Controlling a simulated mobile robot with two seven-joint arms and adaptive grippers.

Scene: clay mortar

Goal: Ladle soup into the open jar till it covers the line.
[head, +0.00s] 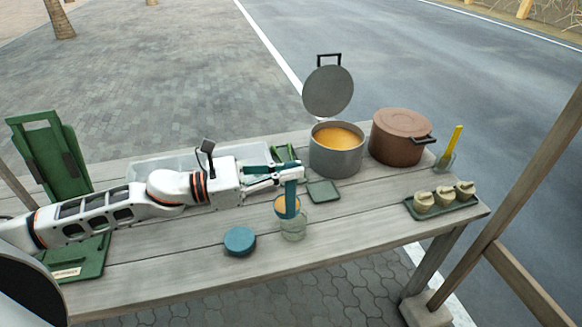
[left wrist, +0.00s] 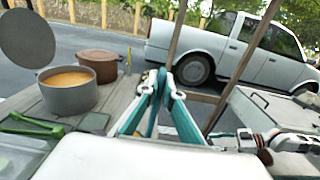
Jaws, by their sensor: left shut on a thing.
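My left gripper (head: 290,174) is shut on the upright teal ladle handle (head: 291,203); its closed fingers also show in the left wrist view (left wrist: 158,84). An orange-filled bowl, seemingly the ladle's (head: 281,206), shows at the mouth of the clear open jar (head: 293,232); whether it is inside or above the rim I cannot tell. The jar's line and soup level are not discernible. The grey soup pot (head: 335,158) holds orange soup (head: 338,137), its lid (head: 328,91) raised behind it. My right gripper (left wrist: 228,139) shows small in the left wrist view, its jaws unclear.
A teal round lid (head: 239,241) lies left of the jar. The front right boards are clear.

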